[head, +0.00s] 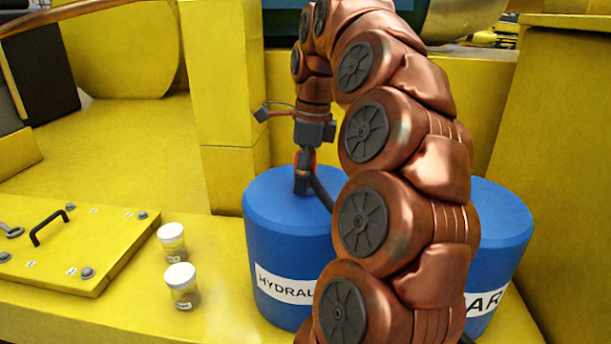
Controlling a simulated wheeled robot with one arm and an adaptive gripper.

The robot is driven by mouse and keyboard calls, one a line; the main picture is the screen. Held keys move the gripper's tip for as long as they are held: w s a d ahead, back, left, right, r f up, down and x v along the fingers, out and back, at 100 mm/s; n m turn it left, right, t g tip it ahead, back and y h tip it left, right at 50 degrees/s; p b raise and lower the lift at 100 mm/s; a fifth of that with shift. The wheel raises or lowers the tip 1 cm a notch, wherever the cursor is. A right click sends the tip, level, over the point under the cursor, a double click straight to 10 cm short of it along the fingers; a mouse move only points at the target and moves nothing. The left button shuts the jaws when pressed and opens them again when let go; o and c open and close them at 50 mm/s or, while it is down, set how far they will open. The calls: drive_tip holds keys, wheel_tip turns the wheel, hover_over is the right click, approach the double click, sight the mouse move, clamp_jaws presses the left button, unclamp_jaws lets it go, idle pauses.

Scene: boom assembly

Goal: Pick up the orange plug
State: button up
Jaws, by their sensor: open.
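My gripper (303,180) points down over the top of the left blue drum (268,215), at the end of my copper-coloured arm. Its jaws are open. A small patch of orange-red (297,158), which may be the orange plug, shows beside the dark fingers. Most of it is hidden by the gripper, so I cannot tell whether the fingers touch it or stand around it. A dark slanted bar shows just right of the fingers; I cannot tell whether it is a finger or a separate part.
A second blue drum (500,225) stands at right, partly behind my arm. Two small jars with white lids, a far one (172,245) and a near one (182,290), stand left of the drums. A yellow hatch plate (110,250) with a black handle lies at far left.

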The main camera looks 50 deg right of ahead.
drive_tip(key=shift+c, duration=0.4)
clamp_jaws()
